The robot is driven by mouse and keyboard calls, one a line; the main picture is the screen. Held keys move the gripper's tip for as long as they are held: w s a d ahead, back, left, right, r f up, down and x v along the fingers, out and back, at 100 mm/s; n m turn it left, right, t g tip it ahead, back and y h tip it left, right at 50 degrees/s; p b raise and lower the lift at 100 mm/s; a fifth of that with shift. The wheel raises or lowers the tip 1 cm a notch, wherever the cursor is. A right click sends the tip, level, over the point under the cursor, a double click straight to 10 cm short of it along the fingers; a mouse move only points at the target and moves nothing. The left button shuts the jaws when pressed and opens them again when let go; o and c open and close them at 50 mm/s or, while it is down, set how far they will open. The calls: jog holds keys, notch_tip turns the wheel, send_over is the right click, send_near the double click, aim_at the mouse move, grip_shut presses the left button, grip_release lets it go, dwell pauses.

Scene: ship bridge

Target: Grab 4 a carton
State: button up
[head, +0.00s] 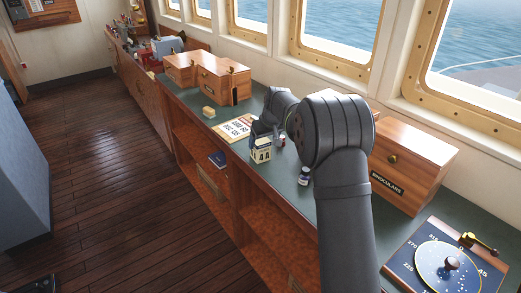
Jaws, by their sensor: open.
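A small cream carton (261,153) with a dark top band and dark marks like "4A" on its front stands upright near the front edge of the green counter (185,95). My gripper (265,131) is small and dark in the head view, at the far end of my bent arm. It is open, close above or just behind the carton. The fingertips are partly hidden, and I cannot tell whether they touch it.
A printed sheet (234,128) and a small tan block (208,112) lie left of the carton. A small jar (304,176) stands to its right. Wooden boxes (222,80) stand behind, and a binoculars box (408,165) and compass dial board (447,268) at right.

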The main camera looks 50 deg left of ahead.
jog(key=x, duration=0.5)
jog(key=shift+s+a, duration=0.15)
jog(key=shift+s, duration=0.05)
jog(key=c, duration=1.3)
